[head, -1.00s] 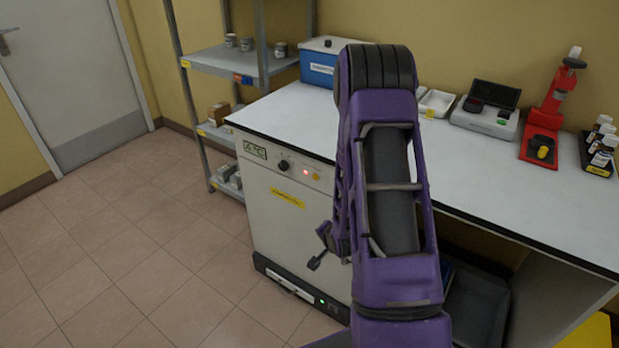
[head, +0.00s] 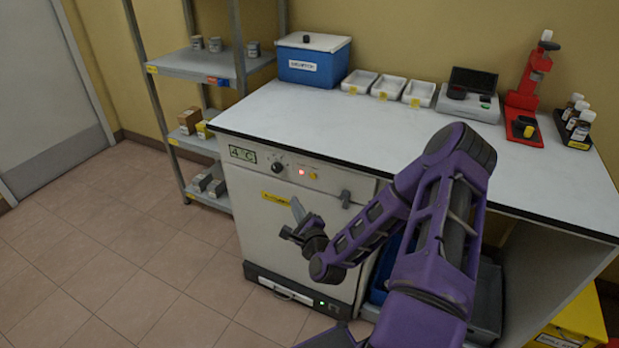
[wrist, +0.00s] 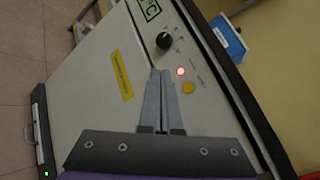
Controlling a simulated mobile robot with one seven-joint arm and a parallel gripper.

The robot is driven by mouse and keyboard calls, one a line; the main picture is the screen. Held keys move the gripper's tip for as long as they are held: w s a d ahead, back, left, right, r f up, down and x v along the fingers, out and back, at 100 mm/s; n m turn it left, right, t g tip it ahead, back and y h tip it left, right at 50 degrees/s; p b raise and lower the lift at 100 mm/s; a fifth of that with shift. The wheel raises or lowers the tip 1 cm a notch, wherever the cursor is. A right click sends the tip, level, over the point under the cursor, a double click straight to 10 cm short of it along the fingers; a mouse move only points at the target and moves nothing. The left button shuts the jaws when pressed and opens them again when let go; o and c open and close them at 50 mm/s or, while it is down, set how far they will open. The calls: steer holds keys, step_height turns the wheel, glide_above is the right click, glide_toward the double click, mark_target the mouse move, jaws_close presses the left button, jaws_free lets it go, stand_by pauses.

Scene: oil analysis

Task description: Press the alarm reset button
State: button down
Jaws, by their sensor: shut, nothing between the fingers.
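A small round yellow button (head: 313,176) sits on the front panel of the white cabinet (head: 262,222), beside a lit red lamp (head: 302,172). The wrist view also shows the button (wrist: 188,87) and the glowing lamp (wrist: 181,71). No readable label marks the button as the alarm reset. My gripper (head: 296,208) is shut and empty in front of the cabinet, below the panel in the head view. In the wrist view its fingertips (wrist: 160,73) appear left of the button and lamp, apart from the button. Their exact distance from the panel is unclear.
A black knob (head: 277,168) and a green display (head: 243,154) are left of the lamp. A grey door latch (head: 345,198) sticks out at right. The worktop (head: 300,125) overhangs the panel. A blue box (head: 313,68) stands on top. The floor at left is clear.

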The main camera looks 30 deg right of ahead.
mark_target(313, 176)
steer(key=shift+w+d, duration=0.1)
steer(key=shift+d, duration=0.05)
steer(key=shift+w+d+b, duration=0.15)
steer(key=shift+w+d, duration=0.75)
steer(key=shift+d, duration=0.2)
steer(key=shift+w+d+b, duration=0.2)
steer(key=shift+w+d, duration=0.65)
steer(key=shift+d, duration=0.3)
steer(key=shift+w+d+b, duration=0.15)
steer(key=shift+w+d, duration=0.75)
steer(key=shift+d, duration=0.2)
steer(key=shift+d, duration=0.1)
steer(key=shift+w+d, duration=0.2)
steer(key=shift+w, duration=0.05)
steer(key=shift+w+d, duration=0.2)
steer(key=shift+d, duration=0.15)
stand_by(0.4)
stand_by(0.3)
steer(key=shift+s+a, duration=0.5)
steer(key=shift+a, duration=0.15)
